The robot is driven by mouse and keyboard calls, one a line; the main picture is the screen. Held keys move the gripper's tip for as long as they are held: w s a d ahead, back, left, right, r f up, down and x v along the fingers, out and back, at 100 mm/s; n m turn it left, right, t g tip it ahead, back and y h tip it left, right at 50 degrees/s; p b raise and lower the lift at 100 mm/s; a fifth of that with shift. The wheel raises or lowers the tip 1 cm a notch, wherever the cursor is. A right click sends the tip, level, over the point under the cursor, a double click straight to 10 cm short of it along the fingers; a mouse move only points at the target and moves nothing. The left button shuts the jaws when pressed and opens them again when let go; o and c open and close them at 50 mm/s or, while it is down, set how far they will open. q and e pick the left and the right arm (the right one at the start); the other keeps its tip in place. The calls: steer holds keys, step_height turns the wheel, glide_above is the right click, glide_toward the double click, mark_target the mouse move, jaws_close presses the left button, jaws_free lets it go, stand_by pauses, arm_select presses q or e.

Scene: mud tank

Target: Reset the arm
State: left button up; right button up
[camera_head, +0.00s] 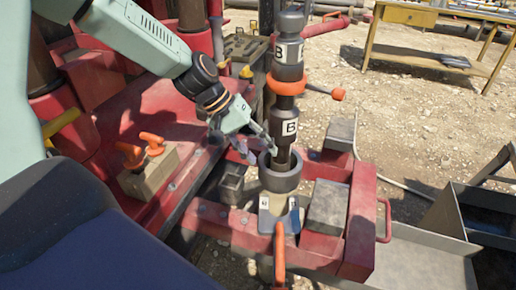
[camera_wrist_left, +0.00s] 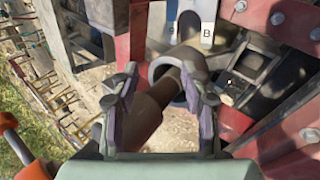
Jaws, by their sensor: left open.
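My left gripper (camera_head: 262,148) is open beside the lower part of a dark upright pipe (camera_head: 285,110) marked B. In the left wrist view the two fingers (camera_wrist_left: 160,72) stand apart with the brown-black pipe (camera_wrist_left: 150,112) between or just beyond them. I cannot tell whether they touch it. The pipe's lower end goes into a dark round collar (camera_head: 280,178), also seen in the left wrist view (camera_wrist_left: 165,66). An orange ring (camera_head: 287,86) with a side handle sits around the pipe higher up. My right gripper is not in view.
A red metal frame (camera_head: 362,215) surrounds the collar, with grey blocks (camera_head: 328,205) on it. An orange-handled block (camera_head: 150,172) sits at left. Grey metal trays (camera_head: 430,255) lie at lower right. A yellow workbench (camera_head: 425,45) stands at the back right, with open gravel before it.

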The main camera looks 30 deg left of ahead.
arm_select(q)
steer(key=s+d+f+m+g+y, duration=0.1)
steer(key=s+d+f+y, duration=0.1)
steer(key=s+f, duration=0.5)
steer(key=s+d+f+m+g+y, duration=0.15)
steer(key=s+f, duration=0.35)
steer(key=f, duration=0.5)
steer(key=s+d+f+m+y, duration=0.1)
steer(key=s+f, duration=0.1)
steer(key=s, duration=0.6)
steer(key=s+d+f+m+y, duration=0.1)
steer(key=s+f, duration=0.2)
steer(key=s, duration=0.5)
steer(key=shift+s+d+f+y, duration=0.15)
steer(key=shift+s+f+y, duration=0.1)
steer(key=shift+y, duration=0.1)
steer(key=shift+g, duration=0.25)
